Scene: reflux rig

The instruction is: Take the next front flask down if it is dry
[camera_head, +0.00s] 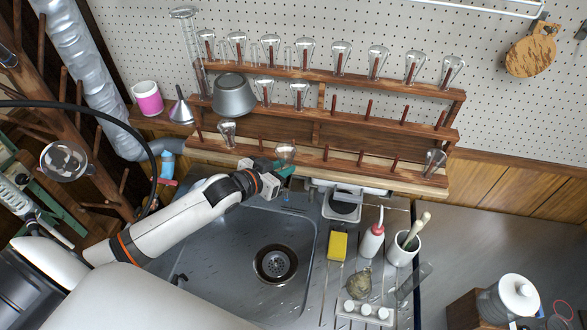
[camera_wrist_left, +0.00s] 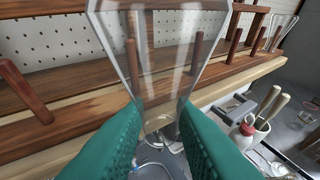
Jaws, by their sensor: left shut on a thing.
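My left gripper (camera_head: 284,168), with green fingers, is shut on the narrow lower part of a clear glass flask (camera_head: 286,153) at the front of the wooden drying rack (camera_head: 350,160). In the left wrist view the flask (camera_wrist_left: 158,45) stands wide end up between my fingers (camera_wrist_left: 163,118). Pegs show through its glass; I cannot tell whether one is inside it. The glass looks clear, with no drops that I can make out. Other flasks sit on the bottom row at the left (camera_head: 227,134) and the right end (camera_head: 434,162). My right gripper is out of view.
Several flasks (camera_head: 341,58) hang on the top row. A grey pot (camera_head: 233,96) sits on the middle row. The sink (camera_head: 245,235) lies below the rack, with a yellow sponge (camera_head: 337,246), wash bottle (camera_head: 371,241) and white cup (camera_head: 402,248) at its right.

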